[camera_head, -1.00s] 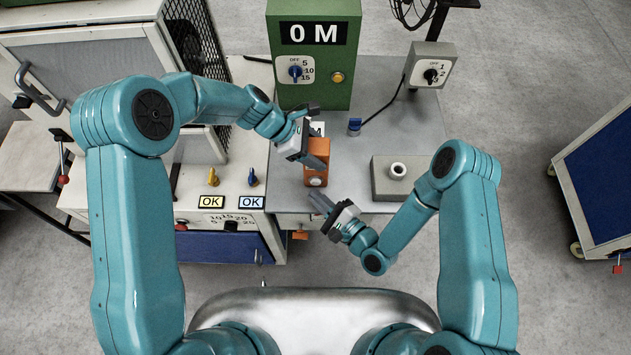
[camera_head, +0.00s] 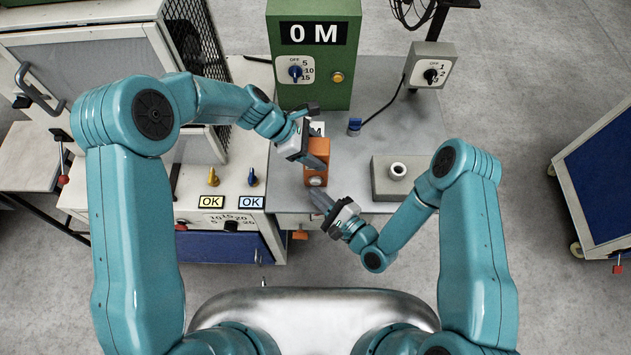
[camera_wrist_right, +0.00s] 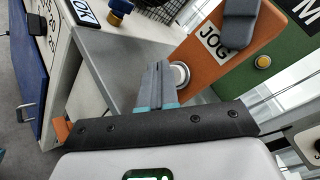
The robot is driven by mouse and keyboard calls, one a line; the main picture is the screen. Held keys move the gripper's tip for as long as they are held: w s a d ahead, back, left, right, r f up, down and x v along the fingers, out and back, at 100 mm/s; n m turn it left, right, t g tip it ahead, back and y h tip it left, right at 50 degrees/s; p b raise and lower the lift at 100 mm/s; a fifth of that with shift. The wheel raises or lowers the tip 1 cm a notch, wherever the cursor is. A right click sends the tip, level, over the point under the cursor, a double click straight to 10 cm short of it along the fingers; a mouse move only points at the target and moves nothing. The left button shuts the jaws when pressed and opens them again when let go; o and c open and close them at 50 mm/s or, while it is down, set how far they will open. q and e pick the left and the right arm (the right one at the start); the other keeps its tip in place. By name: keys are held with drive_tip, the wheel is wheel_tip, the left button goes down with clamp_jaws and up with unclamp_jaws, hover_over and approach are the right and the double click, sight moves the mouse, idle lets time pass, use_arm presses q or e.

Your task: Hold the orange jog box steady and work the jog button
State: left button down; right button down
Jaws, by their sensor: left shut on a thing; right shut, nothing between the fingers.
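The green cabinet (camera_head: 342,88) reads 0 M and has a dial and an orange button. A grey block with a white ring (camera_head: 397,171) sits right of the box. A grey switch box (camera_head: 430,66) stands behind. Left is a pale bench with OK labels (camera_head: 211,202).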

drive_tip(key=shift+w, duration=0.75)
idle(0.7)
idle(0.3)
drive_tip(key=shift+s, duration=1.05)
drive_tip(key=shift+s+a, duration=0.1)
drive_tip(key=shift+s, duration=2.4)
use_arm(q)
unclamp_jaws()
idle(0.4)
